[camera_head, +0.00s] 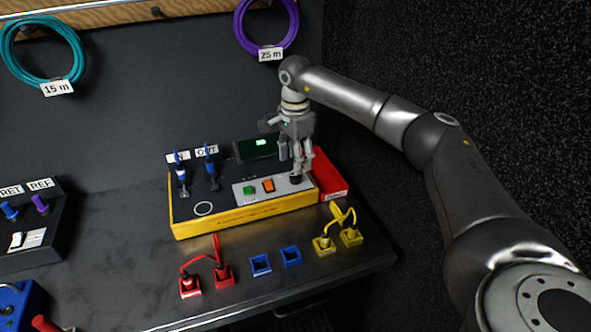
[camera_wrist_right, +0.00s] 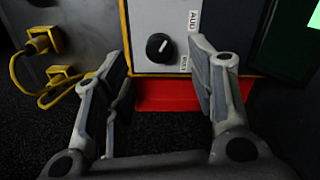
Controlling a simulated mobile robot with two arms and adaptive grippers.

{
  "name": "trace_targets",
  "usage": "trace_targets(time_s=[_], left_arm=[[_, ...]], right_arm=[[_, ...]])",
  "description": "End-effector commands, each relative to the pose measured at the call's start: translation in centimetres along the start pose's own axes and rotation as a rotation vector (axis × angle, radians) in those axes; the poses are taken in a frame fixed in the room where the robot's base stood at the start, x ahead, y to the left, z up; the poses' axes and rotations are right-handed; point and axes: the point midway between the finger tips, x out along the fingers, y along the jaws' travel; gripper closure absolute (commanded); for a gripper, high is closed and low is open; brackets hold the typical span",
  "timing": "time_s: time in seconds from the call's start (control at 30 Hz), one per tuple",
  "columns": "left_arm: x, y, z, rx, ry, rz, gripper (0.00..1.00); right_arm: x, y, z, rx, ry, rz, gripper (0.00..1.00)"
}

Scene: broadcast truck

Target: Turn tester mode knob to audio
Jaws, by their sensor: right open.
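The tester is a yellow-edged box (camera_head: 245,217) with a grey top panel on the bench. Its black round mode knob (camera_wrist_right: 158,46) shows in the right wrist view, with a white mark on its face. An "AUD" label (camera_wrist_right: 193,20) is beside it, and a second label (camera_wrist_right: 184,63) is too small to read surely. My right gripper (camera_head: 297,170) points down at the panel's right end. In the wrist view the right gripper (camera_wrist_right: 160,58) is open, its fingers on either side of the knob with visible gaps. My left gripper is not in view.
A red block (camera_head: 328,178) adjoins the tester's right end. A dark screen (camera_head: 256,147) stands behind it, and blue plugs (camera_head: 211,168) stand upright on its left. Red (camera_head: 222,275) and yellow (camera_head: 323,245) plugs with cables and empty blue sockets (camera_head: 290,256) line the front.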

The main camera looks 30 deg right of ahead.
Motion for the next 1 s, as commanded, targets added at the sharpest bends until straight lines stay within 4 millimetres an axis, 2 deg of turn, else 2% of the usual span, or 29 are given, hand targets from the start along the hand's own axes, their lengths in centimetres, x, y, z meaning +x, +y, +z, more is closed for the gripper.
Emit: trace_targets(time_s=[0.1, 0.33, 0.5, 1.0], left_arm=[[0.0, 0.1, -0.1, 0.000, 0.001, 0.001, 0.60], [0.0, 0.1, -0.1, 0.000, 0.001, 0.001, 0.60], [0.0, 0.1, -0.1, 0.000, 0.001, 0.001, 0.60], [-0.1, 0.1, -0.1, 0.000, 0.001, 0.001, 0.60]], right_arm=[[-2.8, -0.1, 0.0, 0.000, -0.001, -0.005, 0.49], [-6.0, -0.1, 0.0, -0.001, 0.000, -0.003, 0.49], [-6.7, 0.0, 0.0, -0.001, 0.000, 0.000, 0.49], [-6.8, 0.0, 0.0, -0.001, 0.000, 0.000, 0.49]])
